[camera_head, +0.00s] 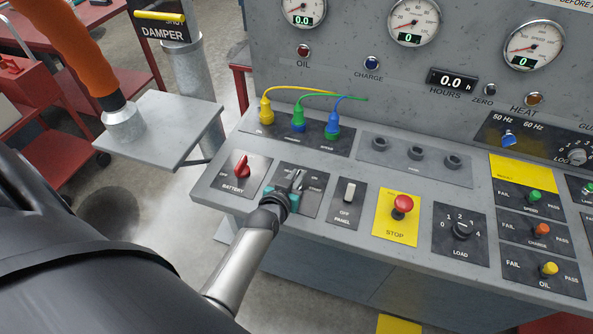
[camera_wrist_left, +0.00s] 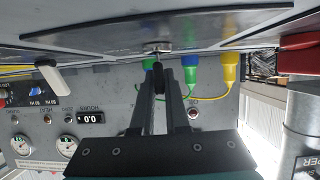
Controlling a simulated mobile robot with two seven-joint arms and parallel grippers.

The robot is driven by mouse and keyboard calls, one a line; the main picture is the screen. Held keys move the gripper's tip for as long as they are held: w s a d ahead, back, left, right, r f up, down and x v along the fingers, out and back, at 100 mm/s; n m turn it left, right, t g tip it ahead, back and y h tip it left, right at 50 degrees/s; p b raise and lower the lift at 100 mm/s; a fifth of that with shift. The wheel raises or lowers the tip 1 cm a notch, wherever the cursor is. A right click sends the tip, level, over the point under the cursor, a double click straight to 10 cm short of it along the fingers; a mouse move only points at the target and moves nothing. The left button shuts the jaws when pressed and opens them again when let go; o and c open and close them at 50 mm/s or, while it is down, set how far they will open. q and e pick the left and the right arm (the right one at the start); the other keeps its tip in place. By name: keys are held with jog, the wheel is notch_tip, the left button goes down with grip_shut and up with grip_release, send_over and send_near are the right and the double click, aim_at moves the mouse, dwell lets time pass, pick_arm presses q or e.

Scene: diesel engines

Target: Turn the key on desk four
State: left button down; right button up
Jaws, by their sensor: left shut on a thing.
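The key (camera_wrist_left: 158,78) has a dark head and sits in a round silver lock (camera_wrist_left: 158,47) on the key panel (camera_head: 312,203) of the grey desk (camera_head: 215,195). My left gripper (camera_head: 297,183) comes in from the lower left and is at this panel. In the left wrist view my left gripper (camera_wrist_left: 160,82) has its two fingers shut on the key's head, one on each side. In the head view the fingers mostly hide the key and part of the panel's lettering. My right gripper is not in view.
A red battery switch (camera_head: 242,167) is close on the left, and a white panel rocker (camera_head: 349,192) and red stop button (camera_head: 402,205) are on the right. Yellow, green and blue plugs (camera_head: 298,122) with cables stand behind. Gauges (camera_head: 413,20) line the upright panel.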

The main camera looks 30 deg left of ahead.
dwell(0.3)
pick_arm(q)
jog(key=c, duration=0.9)
grip_release()
jog(key=shift+s+d+r+p, duration=0.1)
jog(key=shift+s+r+p, duration=0.25)
jog(key=shift+p, duration=0.35)
jog(key=p+v, duration=0.7)
jog(key=v, duration=0.3)
jog(key=shift+w+d+r, duration=0.1)
jog(key=shift+d, duration=0.05)
jog(key=shift+p+v, duration=0.5)
jog(key=shift+v, duration=1.65)
jog(key=shift+d, duration=0.15)
